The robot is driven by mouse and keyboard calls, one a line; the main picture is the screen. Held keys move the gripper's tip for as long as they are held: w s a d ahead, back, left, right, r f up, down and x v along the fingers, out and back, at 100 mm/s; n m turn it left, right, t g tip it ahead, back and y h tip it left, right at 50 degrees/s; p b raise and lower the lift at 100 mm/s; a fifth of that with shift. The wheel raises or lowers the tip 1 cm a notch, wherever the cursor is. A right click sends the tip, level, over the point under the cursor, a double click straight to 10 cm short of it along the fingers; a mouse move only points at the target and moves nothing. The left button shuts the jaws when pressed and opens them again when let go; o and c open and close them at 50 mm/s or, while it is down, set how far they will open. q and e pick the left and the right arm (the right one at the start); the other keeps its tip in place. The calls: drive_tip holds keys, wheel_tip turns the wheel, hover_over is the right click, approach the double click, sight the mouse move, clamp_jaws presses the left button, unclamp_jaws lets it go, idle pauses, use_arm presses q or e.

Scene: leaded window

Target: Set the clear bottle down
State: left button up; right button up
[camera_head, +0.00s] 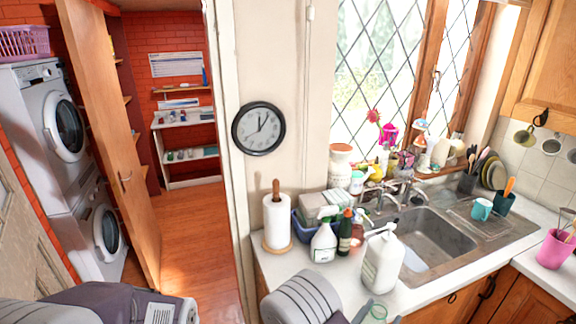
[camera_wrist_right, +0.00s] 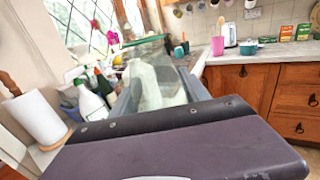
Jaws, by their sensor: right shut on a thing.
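My right gripper (camera_head: 379,313) is at the bottom edge of the head view, in front of the counter edge. It is shut on a clear, greenish see-through bottle (camera_head: 378,311), of which only a small part shows there. In the right wrist view the clear bottle (camera_wrist_right: 150,46) shows as a pale green, glassy shape between the fingers (camera_wrist_right: 157,95). The white pump bottle behind shows through or beside it, so its full outline is hard to tell. My left gripper is out of view.
The white pump bottle (camera_head: 383,262) stands on the counter (camera_head: 335,276) near its front edge. A spray bottle (camera_head: 323,244), dark green bottle (camera_head: 344,232) and paper towel roll (camera_head: 277,222) stand to its left. The sink (camera_head: 430,240) lies to the right. Counter between is narrow.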

drive_tip(key=a+f+m+g+h+b, duration=0.2)
drive_tip(key=f+b, duration=0.4)
drive_tip(key=f, duration=1)
drive_tip(key=shift+s+a+f+b, duration=0.2)
drive_tip(key=shift+a+b, duration=0.1)
drive_tip(key=shift+a, duration=0.35)
drive_tip(key=shift+r, duration=0.1)
